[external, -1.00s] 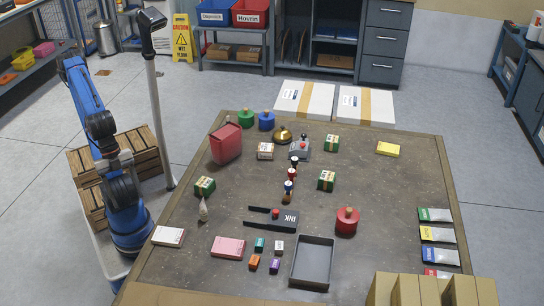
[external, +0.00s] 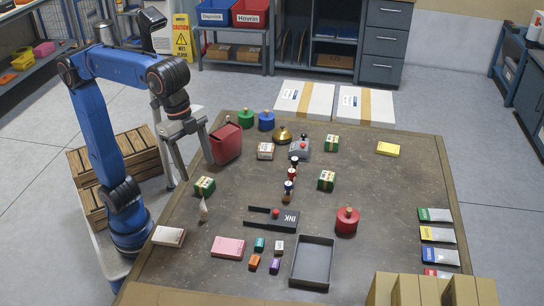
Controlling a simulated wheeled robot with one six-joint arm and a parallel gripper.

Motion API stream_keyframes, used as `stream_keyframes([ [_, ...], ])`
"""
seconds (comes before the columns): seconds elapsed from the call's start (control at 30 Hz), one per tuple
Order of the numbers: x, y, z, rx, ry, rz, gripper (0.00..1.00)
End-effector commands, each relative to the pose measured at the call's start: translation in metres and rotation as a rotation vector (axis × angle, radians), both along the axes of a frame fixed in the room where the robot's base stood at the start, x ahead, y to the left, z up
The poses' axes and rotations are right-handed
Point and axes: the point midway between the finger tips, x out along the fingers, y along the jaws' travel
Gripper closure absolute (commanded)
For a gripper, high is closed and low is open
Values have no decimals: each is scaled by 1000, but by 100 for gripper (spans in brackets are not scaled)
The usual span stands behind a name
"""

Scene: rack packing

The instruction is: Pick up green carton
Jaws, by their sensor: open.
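Several green cartons with pale bands and red marks lie apart on the brown table (external: 390,200). One green carton (external: 204,186) is near the left edge. Another green carton (external: 327,180) is near the middle, right of the stamps. A third green carton (external: 332,142) is farther back. My gripper (external: 197,172) hangs over the table's left edge, fingers pointing down, open and empty. In the picture its fingertips are just above and left of the nearest green carton. I cannot tell their exact height.
A red container (external: 226,144) stands right beside my gripper. A small white pointed item (external: 203,210) is below the left carton. The table's right middle is clear.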

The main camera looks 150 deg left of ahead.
Motion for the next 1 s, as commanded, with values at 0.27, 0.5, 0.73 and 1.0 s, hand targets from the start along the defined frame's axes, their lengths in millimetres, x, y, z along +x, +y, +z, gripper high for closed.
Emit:
stream_keyframes([
  [0.27,54,88,25,-17,47,80,36],
  [0.5,85,168,32,-35,85,148,36],
  [0.73,100,247,27,-55,119,211,36],
  [1.0,99,340,7,-84,157,287,36],
])
